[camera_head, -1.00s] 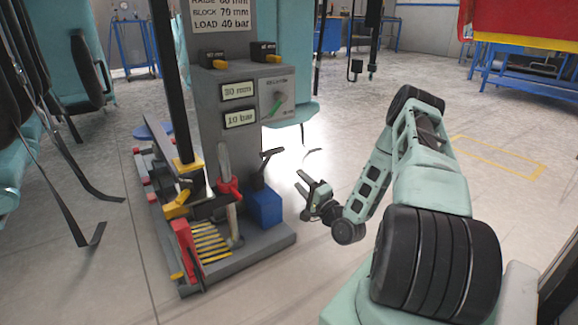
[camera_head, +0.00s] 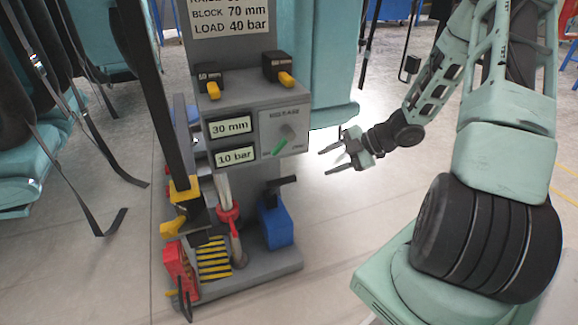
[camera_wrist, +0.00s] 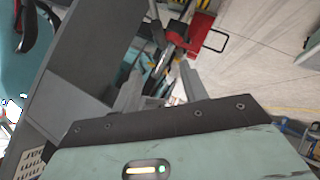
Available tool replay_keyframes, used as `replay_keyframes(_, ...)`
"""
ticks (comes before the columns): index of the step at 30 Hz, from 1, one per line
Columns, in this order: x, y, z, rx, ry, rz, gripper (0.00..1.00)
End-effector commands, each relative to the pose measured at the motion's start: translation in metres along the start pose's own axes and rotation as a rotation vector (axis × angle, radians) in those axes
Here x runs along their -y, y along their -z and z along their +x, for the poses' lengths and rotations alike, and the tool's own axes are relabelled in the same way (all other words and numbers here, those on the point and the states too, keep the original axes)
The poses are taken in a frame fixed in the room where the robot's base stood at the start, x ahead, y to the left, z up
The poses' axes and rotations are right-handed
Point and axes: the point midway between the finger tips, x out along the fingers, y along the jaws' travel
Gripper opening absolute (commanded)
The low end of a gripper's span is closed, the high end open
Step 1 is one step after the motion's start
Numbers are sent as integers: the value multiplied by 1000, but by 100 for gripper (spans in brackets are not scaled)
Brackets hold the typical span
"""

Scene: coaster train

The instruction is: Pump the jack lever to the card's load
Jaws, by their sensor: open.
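The card (camera_head: 231,17) at the top of the grey stand (camera_head: 200,107) reads BLOCK 70 mm and LOAD 40 bar; its raise line is cut off. Two readouts show 30 mm (camera_head: 230,128) and 10 bar (camera_head: 235,156). A selector knob with a green pointer (camera_head: 284,142) is beside them. Below, a blue pump box (camera_head: 275,222) carries a black lever (camera_head: 282,182). A pale cylinder with a red collar (camera_head: 228,214) stands beside it. My gripper (camera_head: 329,160) is open and empty, right of the panel and apart from it. Its fingers (camera_wrist: 160,86) also show apart in the wrist view.
A black post, yellow brackets (camera_head: 184,190) and a red part (camera_head: 181,268) stand at the left of the base. Teal seats with hanging straps are farther left. The floor right of the stand is clear.

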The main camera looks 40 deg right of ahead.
Motion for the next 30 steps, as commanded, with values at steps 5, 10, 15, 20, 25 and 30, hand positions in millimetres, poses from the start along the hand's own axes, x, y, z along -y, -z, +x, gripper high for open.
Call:
replay_keyframes(5,3,-2,16,2,8,-20,43)
replay_keyframes(10,4,-3,49,1,6,-18,43)
replay_keyframes(15,5,-3,86,1,6,-17,43)
replay_keyframes(20,5,-3,119,1,6,-18,43)
replay_keyframes(25,4,-3,149,2,5,-16,43)
replay_keyframes(30,3,-2,167,4,4,-16,43)
